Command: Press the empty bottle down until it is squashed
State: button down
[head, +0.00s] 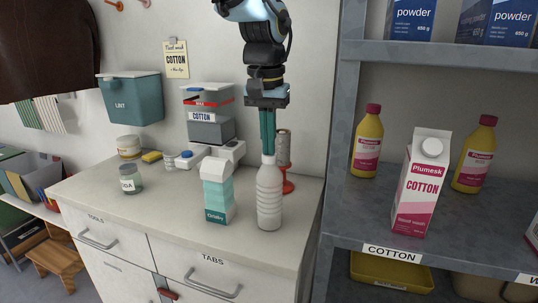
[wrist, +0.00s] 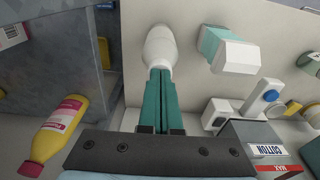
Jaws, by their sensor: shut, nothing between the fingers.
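The empty bottle (head: 269,196) is white and ribbed. It stands upright and at full height on the counter, near its front right. My gripper (head: 268,152) is above it, pointing straight down with its green fingers closed together and nothing between them. The fingertips are at the top of the bottle; I cannot tell for sure whether they touch it. In the wrist view the closed fingers (wrist: 158,75) end at the neck of the bottle (wrist: 160,46), and its lower body is foreshortened.
A teal and white carton (head: 217,192) stands close left of the bottle. A grey shelf unit (head: 335,150) with bottles and a pink carton (head: 421,185) is at the right.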

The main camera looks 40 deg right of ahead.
aim_at(268, 169)
notch_tip(268, 169, down, 7)
jog(key=b, duration=0.3)
jog(key=shift+r, duration=0.3)
jog(key=shift+s+a+r, duration=0.25)
jog(key=shift+s+a, duration=0.2)
jog(key=shift+a, duration=0.2)
jog(key=shift+s+a+r, duration=0.2)
jog(key=shift+s+a, duration=0.2)
jog(key=shift+a, duration=0.2)
notch_tip(268, 169, up, 11)
jog(key=shift+s+a+b, duration=0.3)
jog(key=shift+a+b, duration=0.1)
jog(key=shift+a, duration=0.05)
jog(key=shift+f, duration=0.1)
